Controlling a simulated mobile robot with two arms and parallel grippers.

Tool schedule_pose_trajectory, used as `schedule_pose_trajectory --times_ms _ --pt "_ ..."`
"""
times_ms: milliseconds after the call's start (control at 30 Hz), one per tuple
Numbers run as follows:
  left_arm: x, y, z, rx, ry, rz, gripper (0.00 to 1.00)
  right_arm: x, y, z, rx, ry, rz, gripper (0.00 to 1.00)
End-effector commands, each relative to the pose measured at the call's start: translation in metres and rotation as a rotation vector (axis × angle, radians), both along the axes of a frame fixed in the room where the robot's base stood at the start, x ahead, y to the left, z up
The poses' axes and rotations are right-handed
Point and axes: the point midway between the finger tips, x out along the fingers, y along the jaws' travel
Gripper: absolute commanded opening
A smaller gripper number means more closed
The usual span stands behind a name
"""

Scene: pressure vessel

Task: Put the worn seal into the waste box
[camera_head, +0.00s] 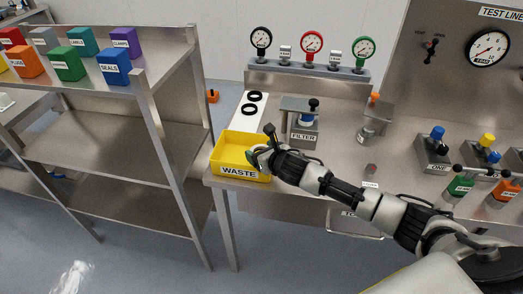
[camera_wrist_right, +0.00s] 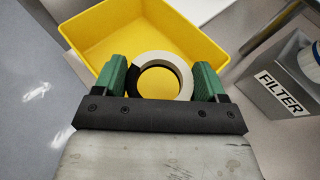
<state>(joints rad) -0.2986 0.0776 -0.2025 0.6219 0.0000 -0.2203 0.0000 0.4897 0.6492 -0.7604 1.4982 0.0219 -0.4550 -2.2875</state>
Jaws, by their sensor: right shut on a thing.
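The yellow waste box (camera_head: 229,166) stands at the left front corner of the steel bench. My right gripper (camera_head: 262,152) reaches over its right side. In the right wrist view the gripper (camera_wrist_right: 160,82) is shut on a pale ring with a dark inner edge, the seal (camera_wrist_right: 184,76), held between the two green fingers. The seal is in front of the open yellow box (camera_wrist_right: 150,30) in that view; its height above the floor of the box is hard to tell. In the head view the seal is hidden by the gripper. My left gripper is not in view.
Two black rings (camera_head: 250,108) lie on a white sheet behind the box. The filter stand (camera_head: 304,133) is right of the box. A steel shelf with coloured boxes (camera_head: 115,67) stands at left. Gauges (camera_head: 312,43) stand at the back.

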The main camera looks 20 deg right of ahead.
Motion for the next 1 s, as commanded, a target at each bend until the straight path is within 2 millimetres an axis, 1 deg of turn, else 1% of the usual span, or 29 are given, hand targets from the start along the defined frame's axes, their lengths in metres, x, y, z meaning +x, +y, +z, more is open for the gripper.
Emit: schedule_pose_trajectory --times_ms 167,367,400,467,700,833,900,1000 --pt "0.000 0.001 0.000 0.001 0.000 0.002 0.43 0.000 0.000 0.000 -0.001 -0.001 0.000 0.49" --pt "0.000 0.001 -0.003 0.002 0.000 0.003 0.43 0.000 0.000 -0.006 -0.002 0.000 0.000 0.49" --pt "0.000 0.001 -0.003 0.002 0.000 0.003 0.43 0.000 0.000 -0.006 -0.002 0.001 0.000 0.73" --pt "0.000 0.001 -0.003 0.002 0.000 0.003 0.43 0.000 -0.001 -0.006 -0.002 0.001 0.000 0.82" --pt "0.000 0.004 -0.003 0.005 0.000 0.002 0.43 0.000 -0.002 -0.006 -0.003 0.002 -0.003 0.82" --pt "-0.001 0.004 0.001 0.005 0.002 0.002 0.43 0.000 -0.002 0.002 -0.002 0.002 -0.004 0.82" --pt "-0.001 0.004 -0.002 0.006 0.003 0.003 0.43 -0.007 -0.004 0.002 -0.005 0.002 -0.003 0.82" --pt "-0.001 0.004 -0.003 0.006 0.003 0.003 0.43 -0.021 -0.006 0.007 -0.005 0.001 0.000 0.82"
